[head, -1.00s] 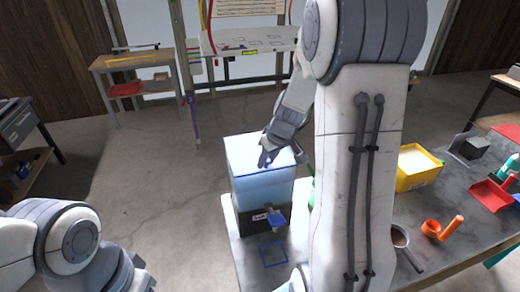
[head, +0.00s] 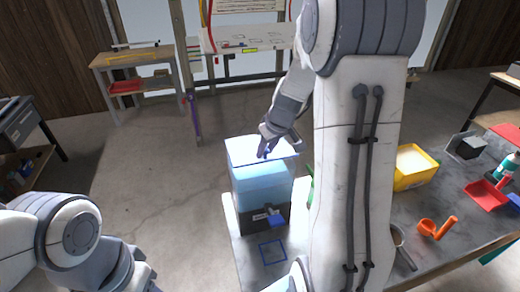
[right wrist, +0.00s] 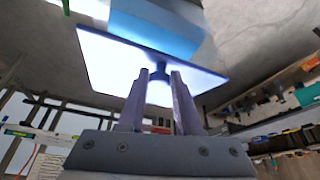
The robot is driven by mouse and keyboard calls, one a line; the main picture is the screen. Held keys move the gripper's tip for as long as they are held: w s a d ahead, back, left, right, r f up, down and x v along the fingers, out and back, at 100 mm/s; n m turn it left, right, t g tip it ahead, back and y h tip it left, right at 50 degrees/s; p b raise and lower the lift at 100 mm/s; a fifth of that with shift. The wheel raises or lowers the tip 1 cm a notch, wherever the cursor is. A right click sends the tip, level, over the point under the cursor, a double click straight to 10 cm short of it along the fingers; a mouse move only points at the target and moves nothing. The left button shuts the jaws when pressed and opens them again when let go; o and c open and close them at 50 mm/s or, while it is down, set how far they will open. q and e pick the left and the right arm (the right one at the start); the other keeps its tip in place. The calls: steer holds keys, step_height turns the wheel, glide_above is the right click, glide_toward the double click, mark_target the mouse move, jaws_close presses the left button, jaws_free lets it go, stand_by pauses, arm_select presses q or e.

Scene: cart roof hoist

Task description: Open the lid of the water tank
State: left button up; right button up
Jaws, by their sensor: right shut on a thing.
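The water tank (head: 262,188) is a translucent light-blue box on a black base, standing on a white cart top. Its pale lid (head: 243,150) has a blue edge, and the front edge sits raised above the tank's body. My right gripper (head: 266,148) is at the lid's top. In the right wrist view the gripper's fingers (right wrist: 160,88) are shut on the lid's dark blue knob (right wrist: 160,72). The white lid (right wrist: 108,68) spreads behind them, with the blue tank (right wrist: 155,35) beyond. My left arm is at the lower left; its fingers are not visible.
A blue tap (head: 275,217) juts from the tank's front, above a blue square outline (head: 272,251) on the cart top (head: 244,262). The bench at right holds a yellow bin (head: 414,167), an orange scoop (head: 437,228) and a red dustpan (head: 487,194). Floor left of the tank is clear.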

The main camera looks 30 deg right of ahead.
steer(key=shift+r, duration=0.1)
steer(key=shift+w+d+r+p, duration=0.15)
steer(key=shift+w+r+p, duration=0.25)
steer(key=shift+r+p, duration=0.35)
steer(key=shift+w+d+r+p, duration=0.15)
steer(key=shift+w+r+p, duration=0.25)
steer(key=shift+r+p, duration=0.35)
steer(key=shift+o, duration=0.2)
steer(key=shift+w+r, duration=0.2)
steer(key=shift+r, duration=0.2)
steer(key=shift+w+d+r+p, duration=0.25)
steer(key=shift+w+r+p, duration=0.3)
steer(key=shift+r+p, duration=0.3)
steer(key=shift+w+d+r+p, duration=0.25)
steer(key=shift+w+r+p, duration=0.45)
steer(key=shift+w+p, duration=0.15)
